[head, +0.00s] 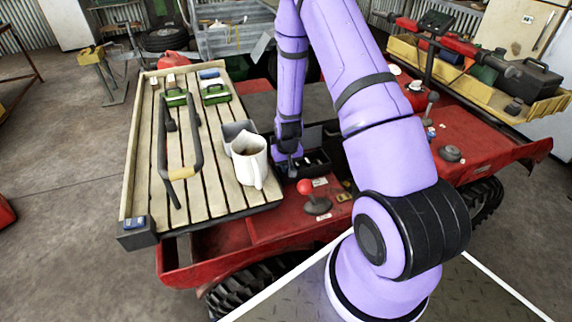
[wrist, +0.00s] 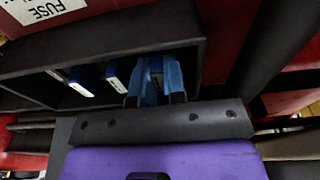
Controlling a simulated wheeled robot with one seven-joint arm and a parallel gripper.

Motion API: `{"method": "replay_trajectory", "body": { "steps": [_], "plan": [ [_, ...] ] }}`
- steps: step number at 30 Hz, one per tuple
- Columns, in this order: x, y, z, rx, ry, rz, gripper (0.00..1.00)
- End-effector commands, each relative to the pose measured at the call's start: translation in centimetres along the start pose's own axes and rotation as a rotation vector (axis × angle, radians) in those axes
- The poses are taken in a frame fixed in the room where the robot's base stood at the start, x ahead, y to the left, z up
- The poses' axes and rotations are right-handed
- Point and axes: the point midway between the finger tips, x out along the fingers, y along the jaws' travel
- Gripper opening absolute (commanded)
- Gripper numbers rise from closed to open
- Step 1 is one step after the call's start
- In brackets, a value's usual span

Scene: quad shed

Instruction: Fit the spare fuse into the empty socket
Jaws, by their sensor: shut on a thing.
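In the wrist view a black open fuse box (wrist: 110,40) has a white label reading FUSE (wrist: 45,8) beside it. Two blue fuses with pale edges, a left one (wrist: 68,84) and a middle one (wrist: 114,78), stand in the box. My gripper (wrist: 156,92) reaches into the box to their right, shut on a blue fuse (wrist: 156,66) mostly hidden between the fingers. I cannot tell whether this fuse is seated, and the empty socket is not clearly visible. In the head view my gripper (head: 289,163) is at the black box (head: 318,163), its fingertips hidden.
A slatted wooden rack (head: 150,150) left of the box carries a white jug (head: 249,162), a grey container (head: 236,132) and a black bar handle (head: 195,140). A red-knobbed lever (head: 305,187) stands just in front of the box. A yellow tray (head: 490,85) is at far right.

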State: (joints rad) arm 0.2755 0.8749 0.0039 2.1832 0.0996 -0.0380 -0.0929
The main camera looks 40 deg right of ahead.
Motion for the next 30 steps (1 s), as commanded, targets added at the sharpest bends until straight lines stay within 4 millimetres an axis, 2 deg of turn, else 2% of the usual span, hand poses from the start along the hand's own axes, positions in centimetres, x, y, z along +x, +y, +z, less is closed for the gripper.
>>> {"method": "replay_trajectory", "body": {
  "steps": [2, 3, 6, 7, 20, 25, 30],
  "plan": [
    [0.2, 0.0, 0.0, 0.000, -0.001, 0.000, 0.00],
    [0.3, 0.0, 0.0, 0.000, 0.000, 0.000, 0.14],
    [0.2, 0.0, 0.0, 0.000, 0.000, 0.000, 0.37],
    [0.2, 0.0, 0.0, 0.000, 0.000, 0.000, 0.41],
    [-0.1, -0.1, 0.0, -0.001, 0.001, -0.001, 0.41],
    [-1.9, -0.1, -0.1, -0.002, 0.002, -0.001, 0.41],
    [-4.6, -0.1, -0.1, -0.001, 0.003, -0.001, 0.41]
  ]
}}
